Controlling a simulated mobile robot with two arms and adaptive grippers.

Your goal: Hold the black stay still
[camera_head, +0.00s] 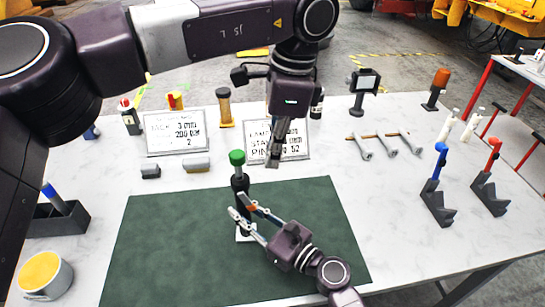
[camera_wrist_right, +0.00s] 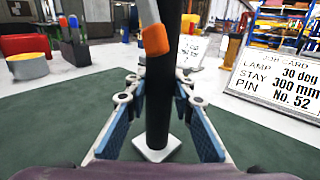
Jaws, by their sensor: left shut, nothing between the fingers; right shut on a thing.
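The black stay (camera_head: 241,186) stands upright on a white square foot on the green mat (camera_head: 160,240), with a green knob (camera_head: 237,157) on top. My right gripper (camera_head: 240,212) reaches in from the lower right and is shut around its lower shaft. In the right wrist view the shaft (camera_wrist_right: 159,105) stands between the blue-padded fingers, above its pale foot (camera_wrist_right: 157,149). An orange-tipped piece (camera_wrist_right: 155,40) sits in front of the shaft. My left gripper (camera_head: 273,158) points down, shut and empty, right of the green knob and apart from it.
A job card (camera_head: 290,146) stands behind the stay, with another card (camera_head: 175,133) to its left. A yellow-topped can (camera_head: 45,275) and dark bin (camera_head: 60,225) are at left.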

